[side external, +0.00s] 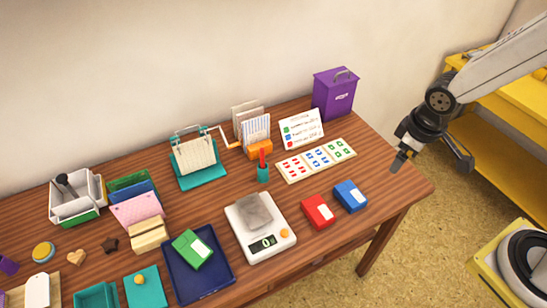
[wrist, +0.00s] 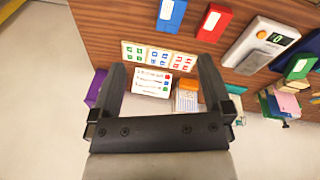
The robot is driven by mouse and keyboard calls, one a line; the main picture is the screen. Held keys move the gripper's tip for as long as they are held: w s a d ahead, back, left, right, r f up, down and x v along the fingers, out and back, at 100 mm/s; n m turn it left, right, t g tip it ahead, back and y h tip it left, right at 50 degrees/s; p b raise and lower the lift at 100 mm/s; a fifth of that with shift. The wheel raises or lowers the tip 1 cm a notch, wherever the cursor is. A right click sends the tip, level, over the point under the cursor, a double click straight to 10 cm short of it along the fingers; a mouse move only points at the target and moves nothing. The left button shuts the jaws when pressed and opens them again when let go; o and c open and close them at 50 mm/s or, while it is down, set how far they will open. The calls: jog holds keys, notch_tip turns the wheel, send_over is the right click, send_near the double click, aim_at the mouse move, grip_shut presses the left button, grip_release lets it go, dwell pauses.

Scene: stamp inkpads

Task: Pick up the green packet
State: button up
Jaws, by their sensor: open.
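The green packet (side external: 192,249) has a white label and lies in a dark blue tray (side external: 222,288) at the front of the table, left of the scale. In the wrist view the green packet (wrist: 299,66) is at the right edge. My gripper (side external: 434,165) is open and empty off the table's right end, far to the right of the packet. In the wrist view my gripper's fingers (wrist: 159,78) are spread wide apart with nothing between them held.
A sorting card (side external: 316,160), a purple box (side external: 336,94) and paper holders stand behind. The table's front right corner is clear.

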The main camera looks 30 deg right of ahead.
aim_at(195, 250)
jog(key=w+a+f+n+t+h, duration=0.25)
jog(key=w+a+f+n, duration=0.35)
jog(key=a+n, duration=0.45)
jog(key=w+a+f+n+t+h, duration=0.1)
jog(key=w+a+f+n+t, duration=0.35)
jog(key=w+a+n, duration=0.55)
jog(key=s+a+f+n+t+y, duration=0.1)
jog(key=a+n, duration=0.2)
jog(key=s+a+f+n+t+y, duration=0.1)
jog(key=a+f+n, duration=0.1)
jog(key=a+n, duration=0.1)
jog(key=s+a+f+n+y, duration=0.1)
jog(key=a+n, duration=0.2)
jog(key=a, duration=0.1)
jog(key=shift+s+a+f+t+y, duration=0.15)
jog(key=shift+s+f+t+y, duration=0.1)
jog(key=shift+f+t, duration=0.15)
jog(key=s+a+f+n+y, duration=0.1)
jog(key=s+a+n+y, duration=0.1)
jog(key=a, duration=0.2)
jog(key=s+a+f+n+y, duration=0.2)
jog(key=a+n, duration=0.1)
jog(key=a, duration=0.1)
jog(key=s+a+f+n+y, duration=0.2)
jog(key=a, duration=0.2)
jog(key=shift+s+a+n+t, duration=0.2)
jog(key=shift+a+n+t, duration=0.05)
jog(key=shift+n+t, duration=0.15)
jog(key=shift+x, duration=1.35)
jog(key=shift+w, duration=0.1)
